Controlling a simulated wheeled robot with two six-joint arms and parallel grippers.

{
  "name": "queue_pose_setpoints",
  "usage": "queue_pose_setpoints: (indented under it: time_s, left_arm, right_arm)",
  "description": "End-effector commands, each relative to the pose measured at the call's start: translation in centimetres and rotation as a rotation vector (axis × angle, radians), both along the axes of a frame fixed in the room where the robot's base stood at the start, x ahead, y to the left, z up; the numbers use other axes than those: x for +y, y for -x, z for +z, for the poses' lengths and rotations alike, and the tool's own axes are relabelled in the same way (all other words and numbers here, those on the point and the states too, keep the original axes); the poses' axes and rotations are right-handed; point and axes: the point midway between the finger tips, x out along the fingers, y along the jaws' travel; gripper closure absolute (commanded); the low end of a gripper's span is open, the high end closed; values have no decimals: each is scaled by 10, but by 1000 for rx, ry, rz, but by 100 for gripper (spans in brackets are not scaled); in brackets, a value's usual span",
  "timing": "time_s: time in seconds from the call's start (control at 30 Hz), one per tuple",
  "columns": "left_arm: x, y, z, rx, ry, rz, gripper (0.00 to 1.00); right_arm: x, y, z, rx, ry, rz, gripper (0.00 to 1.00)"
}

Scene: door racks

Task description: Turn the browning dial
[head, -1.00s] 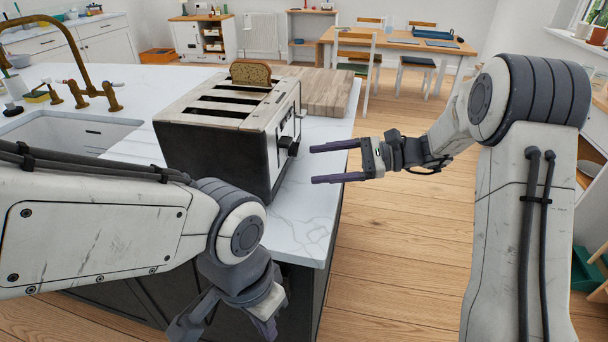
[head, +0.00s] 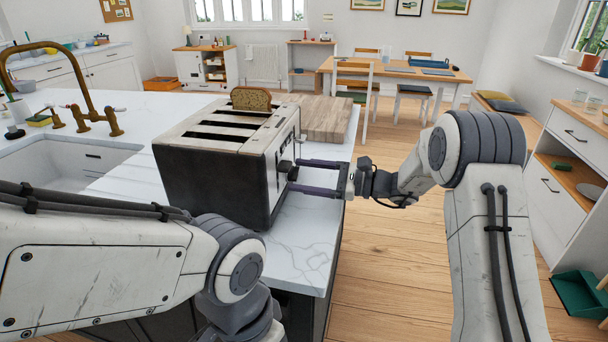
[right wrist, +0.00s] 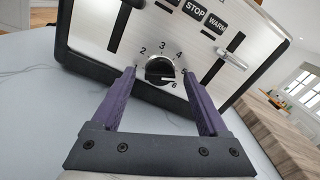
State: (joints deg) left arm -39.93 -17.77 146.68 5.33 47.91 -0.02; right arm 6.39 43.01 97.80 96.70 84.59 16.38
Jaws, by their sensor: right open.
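The silver and black toaster (head: 215,175) stands on the marble island, with a slice of bread (head: 251,98) in one slot. In the right wrist view the round browning dial (right wrist: 159,69) sits low on the toaster's panel, ringed by numbers. Its pale mark points to the lower right, near 6. My right gripper (head: 294,175) is open at the panel. In the right wrist view its purple fingers (right wrist: 159,72) lie on either side of the dial. I cannot tell whether they touch it. My left arm crosses the lower left; its fingers are out of view.
A lever (right wrist: 231,59) and STOP and WARM buttons (right wrist: 195,9) are close by the dial on the panel. A wooden board (head: 325,118) lies behind the toaster. The marble island's (head: 300,245) right edge runs below my right gripper. Open floor lies to the right.

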Motion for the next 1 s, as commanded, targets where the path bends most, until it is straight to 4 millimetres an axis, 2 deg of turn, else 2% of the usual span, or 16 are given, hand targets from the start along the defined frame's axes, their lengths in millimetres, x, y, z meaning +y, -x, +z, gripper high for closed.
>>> queue_pose_setpoints:
  time_s: [0.27,0.47,0.5,0.77,1.0]
  left_arm:
    - [0,0,0,0,0,0,100]
    - [0,0,0,0,0,0,100]
    - [0,0,0,0,0,0,100]
    - [0,0,-6,0,0,0,100]
    - [0,0,-29,0,0,0,100]
  right_arm:
    - [2,-1,0,0,1,0,22]
    - [1,0,0,0,1,0,95]
    - [1,0,0,0,1,0,100]
    - [1,0,-2,-25,7,0,100]
    - [1,0,-5,-139,37,-1,100]
